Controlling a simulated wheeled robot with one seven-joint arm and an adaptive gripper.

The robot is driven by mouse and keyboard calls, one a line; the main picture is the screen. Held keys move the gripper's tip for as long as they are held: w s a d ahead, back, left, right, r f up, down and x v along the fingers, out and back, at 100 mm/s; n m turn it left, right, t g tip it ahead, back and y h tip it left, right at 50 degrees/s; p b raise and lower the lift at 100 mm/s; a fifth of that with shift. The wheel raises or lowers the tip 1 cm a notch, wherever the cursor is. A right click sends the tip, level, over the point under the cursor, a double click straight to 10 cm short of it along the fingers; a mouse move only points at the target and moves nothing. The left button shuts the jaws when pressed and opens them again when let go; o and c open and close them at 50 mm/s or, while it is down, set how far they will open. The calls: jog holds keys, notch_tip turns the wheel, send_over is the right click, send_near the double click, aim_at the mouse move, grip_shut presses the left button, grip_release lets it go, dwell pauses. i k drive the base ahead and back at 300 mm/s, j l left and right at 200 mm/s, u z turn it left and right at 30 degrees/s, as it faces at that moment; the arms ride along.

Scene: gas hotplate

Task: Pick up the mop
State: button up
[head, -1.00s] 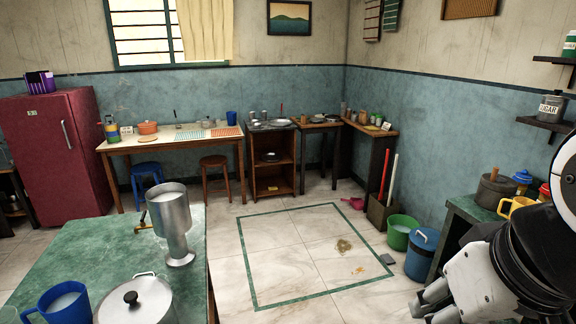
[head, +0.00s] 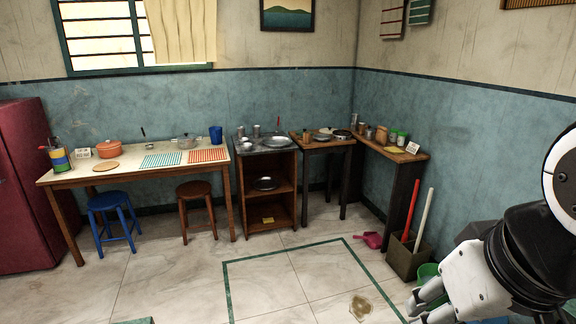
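Two long handles, one red (head: 411,211) and one white (head: 424,220), stand tilted in a dark box-shaped holder (head: 408,262) by the right wall. I cannot tell which of them belongs to the mop; their lower ends are hidden inside the holder. My gripper (head: 418,306) is at the lower right of the head view, in front of and well short of the holder. Its fingers look apart, with nothing seen between them.
A pink dustpan (head: 369,240) lies left of the holder. A green bucket (head: 428,272) stands partly behind my gripper. Stools (head: 196,195), tables and a shelf unit (head: 268,190) line the back wall. The middle floor is clear.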

aim_at(430, 193)
jog(key=i+z, duration=0.1)
jog(key=i, duration=0.5)
jog(key=i+j+z, duration=0.1)
jog(key=i, duration=0.5)
jog(key=i+j+z, duration=0.1)
jog(key=i, duration=0.5)
jog(key=i+j+z, duration=0.2)
jog(key=i+z, duration=0.2)
jog(key=i+j+z, duration=1.25)
jog(key=j, duration=0.25)
jog(key=k, duration=0.1)
